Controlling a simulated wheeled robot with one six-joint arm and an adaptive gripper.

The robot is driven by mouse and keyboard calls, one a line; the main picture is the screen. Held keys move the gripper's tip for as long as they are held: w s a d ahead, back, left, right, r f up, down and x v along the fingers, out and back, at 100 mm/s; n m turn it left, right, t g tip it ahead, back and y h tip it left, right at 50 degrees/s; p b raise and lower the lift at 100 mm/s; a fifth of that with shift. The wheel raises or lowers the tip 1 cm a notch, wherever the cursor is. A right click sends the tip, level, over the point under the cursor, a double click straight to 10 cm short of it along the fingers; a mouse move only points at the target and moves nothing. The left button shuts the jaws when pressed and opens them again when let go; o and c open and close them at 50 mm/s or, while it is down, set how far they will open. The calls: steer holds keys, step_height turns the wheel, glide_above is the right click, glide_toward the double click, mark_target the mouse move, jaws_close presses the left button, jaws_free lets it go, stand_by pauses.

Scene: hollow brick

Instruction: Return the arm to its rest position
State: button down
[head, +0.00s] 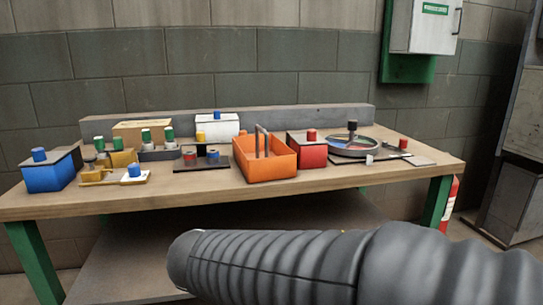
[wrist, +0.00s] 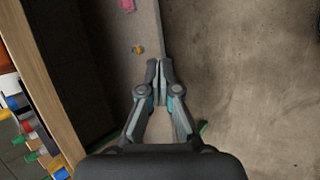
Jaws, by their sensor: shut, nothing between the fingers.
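My gripper (wrist: 160,84) shows in the wrist view with its two fingers together, empty. It points down past the front edge of the workbench (wrist: 52,75), over a lower shelf and the concrete floor. In the head view, a dark ribbed part of my arm crosses the lower right in front of the workbench (head: 215,199). My gripper does not show in the head view. It touches nothing that I can see.
The bench top holds a blue box (head: 50,174), an orange bin (head: 268,164), a red box (head: 307,150) and a round dial-like fixture (head: 352,146). A red extinguisher (head: 451,195) stands right of the bench. Small pink (wrist: 128,5) and orange (wrist: 138,49) items lie below.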

steer(key=s+d+r+m+g+y+p, duration=0.1)
steer(key=s+d+m, duration=0.6)
steer(key=d+m, duration=0.2)
steer(key=s+d+r+m+g+y+p, duration=0.1)
steer(key=s+d+m, duration=0.6)
steer(key=d, duration=0.4)
steer(key=shift+s+d+m+y, duration=0.3)
steer(key=shift+s+d+m, duration=0.1)
steer(key=shift+m, duration=0.5)
